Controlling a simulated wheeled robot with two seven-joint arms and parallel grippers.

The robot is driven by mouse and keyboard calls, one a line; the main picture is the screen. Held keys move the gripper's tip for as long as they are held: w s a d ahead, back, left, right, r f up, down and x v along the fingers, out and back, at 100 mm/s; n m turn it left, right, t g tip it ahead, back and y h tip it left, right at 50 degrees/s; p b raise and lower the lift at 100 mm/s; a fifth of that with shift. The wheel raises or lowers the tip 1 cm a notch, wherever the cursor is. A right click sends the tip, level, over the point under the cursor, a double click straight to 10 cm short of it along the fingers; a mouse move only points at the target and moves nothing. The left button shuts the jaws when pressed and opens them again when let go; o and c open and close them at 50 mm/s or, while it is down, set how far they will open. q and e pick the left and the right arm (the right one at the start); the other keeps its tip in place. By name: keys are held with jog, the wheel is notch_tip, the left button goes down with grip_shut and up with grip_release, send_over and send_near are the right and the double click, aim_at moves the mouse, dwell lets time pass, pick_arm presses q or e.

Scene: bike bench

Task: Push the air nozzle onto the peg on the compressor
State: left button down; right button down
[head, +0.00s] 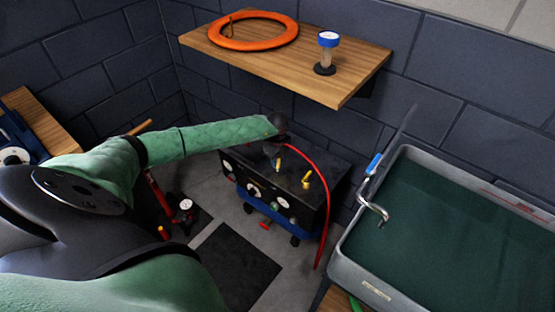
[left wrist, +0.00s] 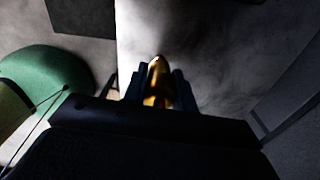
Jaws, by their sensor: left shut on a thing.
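The compressor (head: 262,196) is a black box with gauges on its front, on the floor below the shelf. A brass peg (head: 306,181) stands up from its top, toward the right side. My left gripper (head: 273,158) is above the left part of the compressor's top, left of the peg. It is shut on the brass air nozzle (head: 278,166), which points down. The nozzle shows between the two fingers in the left wrist view (left wrist: 157,85). A red hose (head: 322,180) runs from near my gripper over the right side of the compressor. The nozzle and peg look apart. My right gripper is out of view.
A wooden shelf (head: 290,62) above holds an orange ring (head: 222,36) and a blue-topped gauge (head: 326,52). A grey sink (head: 350,268) with a tap stands at the right. A red floor pump (head: 185,206) stands left of the compressor.

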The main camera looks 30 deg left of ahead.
pick_arm(q)
jog(key=shift+f+b, duration=0.4)
jog(key=shift+f, duration=0.35)
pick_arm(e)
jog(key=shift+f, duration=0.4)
pick_arm(q)
jog(key=c, duration=1)
grip_release()
jog(key=shift+c, duration=0.2)
notch_tip(320, 180, up, 8)
jog(key=shift+f+b, duration=0.1)
jog(key=shift+b, duration=0.6)
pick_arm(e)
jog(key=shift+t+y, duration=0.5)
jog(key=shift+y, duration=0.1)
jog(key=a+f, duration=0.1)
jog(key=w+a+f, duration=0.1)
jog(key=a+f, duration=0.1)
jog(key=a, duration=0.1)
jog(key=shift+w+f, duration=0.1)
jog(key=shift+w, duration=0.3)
pick_arm(q)
jog(key=shift+s+f, duration=0.1)
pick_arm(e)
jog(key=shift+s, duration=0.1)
